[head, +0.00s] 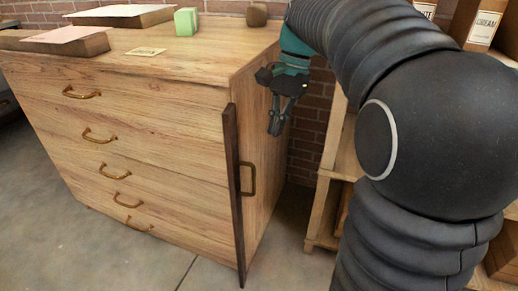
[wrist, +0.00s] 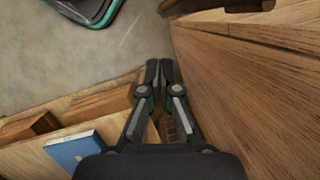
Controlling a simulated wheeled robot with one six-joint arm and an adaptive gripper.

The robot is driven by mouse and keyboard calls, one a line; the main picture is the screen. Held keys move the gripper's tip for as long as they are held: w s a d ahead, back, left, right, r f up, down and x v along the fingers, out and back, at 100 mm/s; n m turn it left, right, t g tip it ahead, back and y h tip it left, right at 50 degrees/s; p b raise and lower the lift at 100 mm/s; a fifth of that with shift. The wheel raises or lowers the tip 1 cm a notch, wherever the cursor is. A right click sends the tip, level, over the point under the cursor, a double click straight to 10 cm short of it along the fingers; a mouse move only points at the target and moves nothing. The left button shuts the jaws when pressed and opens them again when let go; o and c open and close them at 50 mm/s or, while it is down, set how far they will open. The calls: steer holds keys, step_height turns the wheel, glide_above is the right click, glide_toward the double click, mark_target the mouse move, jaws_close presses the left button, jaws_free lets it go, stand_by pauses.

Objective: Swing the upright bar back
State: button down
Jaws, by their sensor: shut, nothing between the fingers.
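The upright bar (head: 234,200) is a long dark wooden strip. It stands nearly vertical along the front right corner of the wooden drawer cabinet, across the right ends of the drawer fronts. A dark metal handle (head: 251,179) sits beside it on the cabinet's right side; a handle also shows at the top edge of the wrist view (wrist: 248,6). My gripper (head: 275,130) points down beside the cabinet's right side, above and behind the handle, apart from the bar. Its fingers are together and empty, also in the wrist view (wrist: 160,64).
The cabinet (head: 150,125) has several drawers with brass pulls (head: 82,94). On its top are a green block (head: 186,22), a brown lump (head: 257,15), a small card (head: 146,52) and boards. A wooden shelf (head: 326,215) stands to the right. Floor in front is clear.

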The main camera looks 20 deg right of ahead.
steer(key=shift+w+d+f+m+g+y, duration=0.1)
steer(key=shift+w+d+m+g+y, duration=0.15)
steer(key=shift+w+d+m, duration=0.35)
steer(key=shift+w+d+m+g+y, duration=0.15)
steer(key=shift+w+d+m+g, duration=0.15)
steer(key=shift+d, duration=0.35)
steer(key=shift+d+f, duration=0.1)
steer(key=b, duration=0.3)
glide_toward(255, 188)
step_height(255, 188, down, 5)
steer(key=shift+s+a, duration=0.1)
steer(key=shift+a, duration=0.45)
